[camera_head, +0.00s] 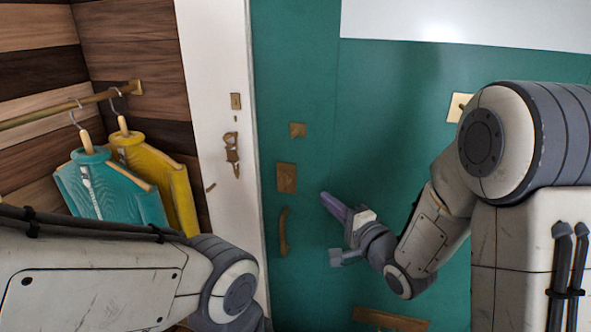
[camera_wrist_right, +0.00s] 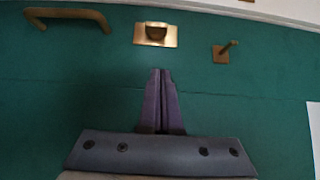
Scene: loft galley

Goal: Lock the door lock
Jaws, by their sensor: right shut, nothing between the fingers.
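The teal door (camera_head: 360,120) carries brass fittings near its left edge. A small fitting with a projecting piece (camera_head: 298,130) is at the top; it also shows in the right wrist view (camera_wrist_right: 222,53). Below it is a rectangular plate (camera_head: 286,178) with a rounded part in its middle (camera_wrist_right: 156,34). Below that is a vertical pull handle (camera_head: 284,232), also in the wrist view (camera_wrist_right: 72,12). I cannot tell which fitting is the lock's turning part. My right gripper (camera_head: 325,197) is shut and empty, just right of the plate and handle, apparently apart from them. My left gripper is out of view.
The white door frame (camera_head: 213,60) holds a brass plate (camera_head: 236,101) and chain-like fittings (camera_head: 232,148). Yellow and teal garments (camera_head: 108,193) hang from a rail (camera_head: 60,108) at left.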

